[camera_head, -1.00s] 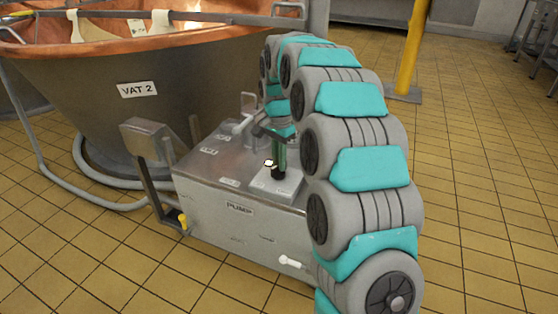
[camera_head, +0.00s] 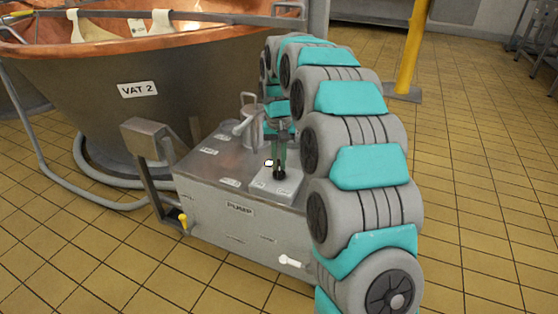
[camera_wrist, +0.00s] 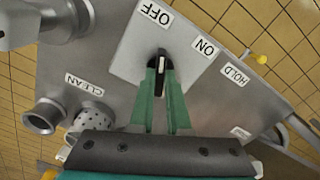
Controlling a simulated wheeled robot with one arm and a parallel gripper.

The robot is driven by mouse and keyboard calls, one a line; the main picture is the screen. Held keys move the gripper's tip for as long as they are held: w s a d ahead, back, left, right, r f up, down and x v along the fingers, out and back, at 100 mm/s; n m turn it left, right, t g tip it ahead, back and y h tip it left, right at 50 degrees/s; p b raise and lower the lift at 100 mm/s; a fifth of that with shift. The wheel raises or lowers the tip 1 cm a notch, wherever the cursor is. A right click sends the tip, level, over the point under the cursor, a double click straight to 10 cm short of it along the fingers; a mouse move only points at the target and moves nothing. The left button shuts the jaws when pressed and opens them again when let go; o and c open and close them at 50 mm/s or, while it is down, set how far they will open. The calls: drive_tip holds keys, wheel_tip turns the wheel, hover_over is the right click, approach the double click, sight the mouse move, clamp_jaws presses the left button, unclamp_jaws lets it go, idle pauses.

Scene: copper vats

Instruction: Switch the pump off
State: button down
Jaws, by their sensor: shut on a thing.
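The pump (camera_head: 225,205) is a grey metal box labelled PUMP, beside the vat marked VAT 2. A light switch plate (camera_head: 264,183) sits on its top. In the wrist view, the plate (camera_wrist: 130,60) carries an OFF label (camera_wrist: 154,12) and an ON label (camera_wrist: 205,46). A black knob (camera_wrist: 159,60) with a white stripe stands on it. My gripper (camera_wrist: 160,82) is shut on the knob, with its green fingers on either side. The white stripe runs nearly straight up the wrist picture, towards the OFF label's side. My gripper (camera_head: 279,168) points down in the head view.
Vat 2 (camera_head: 120,95) stands behind left, with a grey hose around its base. A grey cylindrical fitting with a handle (camera_head: 252,122) stands behind the switch. HOLD (camera_wrist: 236,75) and CLEAN (camera_wrist: 84,86) labels flank the plate. Tiled floor at right is open, with a yellow post (camera_head: 411,50).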

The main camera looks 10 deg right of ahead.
sight(279, 165)
drive_tip(key=shift+n, duration=0.5)
drive_tip(key=c, duration=0.9)
unclamp_jaws()
drive_tip(key=shift+r, duration=0.15)
drive_tip(key=shift+r, duration=3.75)
